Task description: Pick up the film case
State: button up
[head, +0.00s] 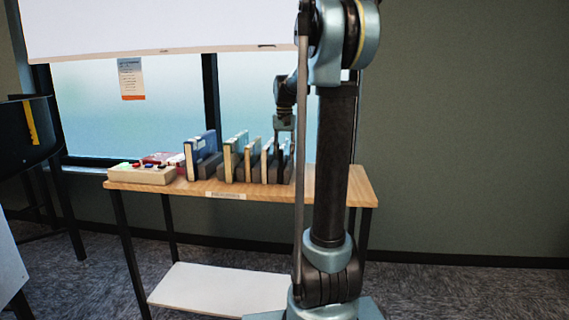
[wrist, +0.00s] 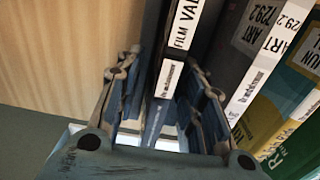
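The film case (wrist: 187,22) is a dark, upright case whose white spine label reads "FILM VAL…" in the wrist view. My gripper (wrist: 160,90) has one finger on each side of the case's spine end. The fingers look spread, with the case between them; firm contact on both sides does not show. In the head view my gripper (head: 284,143) points down at the right end of the row of cases, where my arm partly hides the view.
Books with "ART 729.2" labels (wrist: 262,45) and a yellow-green book (wrist: 290,100) stand close on the right in the wrist view. The wooden table (head: 335,190) also holds blue books (head: 205,145) and a button box (head: 142,175). Its right end is clear.

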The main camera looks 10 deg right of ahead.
jog(key=shift+f, duration=0.1)
grip_shut()
dwell(0.3)
notch_tip(320, 180, up, 10)
jog(key=shift+r, duration=0.1)
dwell(0.4)
